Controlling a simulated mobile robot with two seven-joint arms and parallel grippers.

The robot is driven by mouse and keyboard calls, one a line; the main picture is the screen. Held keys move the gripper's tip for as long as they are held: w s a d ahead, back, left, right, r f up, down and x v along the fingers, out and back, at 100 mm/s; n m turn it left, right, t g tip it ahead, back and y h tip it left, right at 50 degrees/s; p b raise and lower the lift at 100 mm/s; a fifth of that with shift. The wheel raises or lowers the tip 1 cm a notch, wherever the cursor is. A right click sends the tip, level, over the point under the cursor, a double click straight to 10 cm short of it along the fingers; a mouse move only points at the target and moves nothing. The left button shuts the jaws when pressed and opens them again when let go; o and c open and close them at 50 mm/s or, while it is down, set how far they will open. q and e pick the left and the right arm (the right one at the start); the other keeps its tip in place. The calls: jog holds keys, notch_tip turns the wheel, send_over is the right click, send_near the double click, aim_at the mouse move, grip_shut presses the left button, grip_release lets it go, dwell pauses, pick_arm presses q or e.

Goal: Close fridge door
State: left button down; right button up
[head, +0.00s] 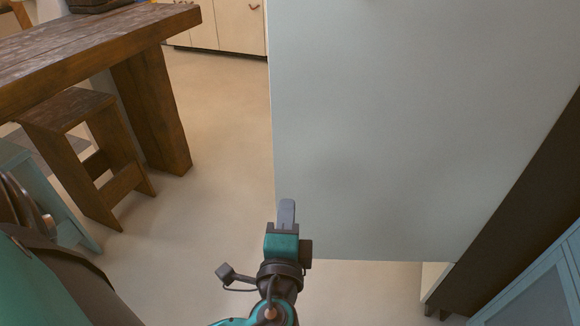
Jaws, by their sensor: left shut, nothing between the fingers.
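A large flat pale grey-blue panel, which looks like the fridge door (410,130), fills the middle and right of the head view. Its left edge is free over the floor, and its lower edge hangs above the floor. The top is cut off, and no handle shows. The fridge interior is not visible. My left gripper (287,212) is at the lower middle, by the lower left corner of the panel. It is shut and empty, pointing away from me. I cannot tell whether its tip touches the panel. My right gripper is not in view.
A dark wooden table (90,45) and a wooden stool (75,112) stand at the left. Light cabinets (215,25) with leather pulls are at the back. A blue cabinet (540,295) is at the lower right. The floor between table and panel is clear.

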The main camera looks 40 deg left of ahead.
aim_at(291, 151)
pick_arm(q)
jog(key=x, duration=1.4)
jog(key=shift+a+r+p, duration=0.1)
jog(key=shift+r+p, duration=0.3)
